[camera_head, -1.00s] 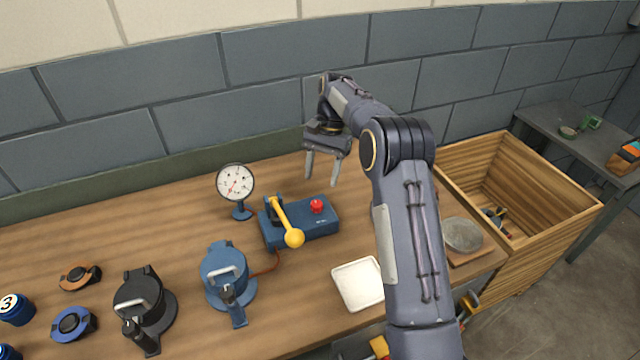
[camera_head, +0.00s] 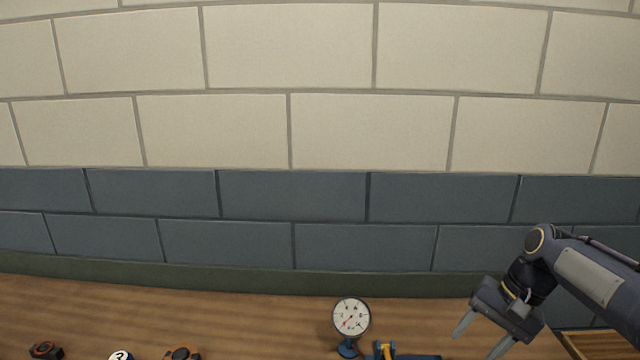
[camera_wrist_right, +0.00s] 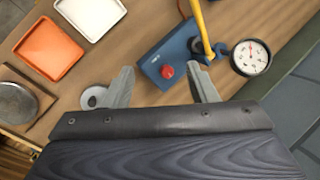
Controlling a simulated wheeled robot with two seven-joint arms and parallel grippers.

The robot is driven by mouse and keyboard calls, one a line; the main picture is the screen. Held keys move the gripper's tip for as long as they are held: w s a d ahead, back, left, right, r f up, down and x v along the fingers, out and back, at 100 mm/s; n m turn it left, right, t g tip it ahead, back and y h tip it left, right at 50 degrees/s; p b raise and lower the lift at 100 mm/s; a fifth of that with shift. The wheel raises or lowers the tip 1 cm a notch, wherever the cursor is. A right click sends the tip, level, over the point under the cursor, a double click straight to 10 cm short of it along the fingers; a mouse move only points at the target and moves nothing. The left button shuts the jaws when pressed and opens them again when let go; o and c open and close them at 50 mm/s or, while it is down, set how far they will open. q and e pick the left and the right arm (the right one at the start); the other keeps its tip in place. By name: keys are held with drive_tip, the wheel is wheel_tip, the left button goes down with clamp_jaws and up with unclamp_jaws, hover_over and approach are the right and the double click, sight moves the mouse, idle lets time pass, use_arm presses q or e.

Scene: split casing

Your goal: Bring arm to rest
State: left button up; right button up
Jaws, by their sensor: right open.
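My right gripper (camera_head: 485,340) is at the lower right of the head view, above the bench, with its two fingers apart and nothing between them. In the right wrist view its fingers (camera_wrist_right: 163,88) are spread over the bench, with the blue box (camera_wrist_right: 178,50) and its red button (camera_wrist_right: 166,71) beyond and below them. A yellow lever (camera_wrist_right: 201,22) rises from that box. My left gripper is in neither view.
A dial gauge (camera_head: 351,317) stands on the bench (camera_head: 230,310), right of centre. The wrist view shows an orange tray (camera_wrist_right: 48,48), a white tray (camera_wrist_right: 90,12) and a round grey disc (camera_wrist_right: 16,102). A tiled wall (camera_head: 290,200) rises behind the bench.

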drive_tip(key=s+a+f+n+t, duration=0.2)
drive_tip(key=s+a, duration=0.2)
drive_tip(key=s, duration=0.7)
drive_tip(key=s+a+f+n+t, duration=0.2)
drive_tip(key=s+a+n+t, duration=0.1)
drive_tip(key=s, duration=0.8)
drive_tip(key=shift+a+f+h, duration=0.25)
drive_tip(key=shift+a+h, duration=0.05)
drive_tip(key=shift+a, duration=0.35)
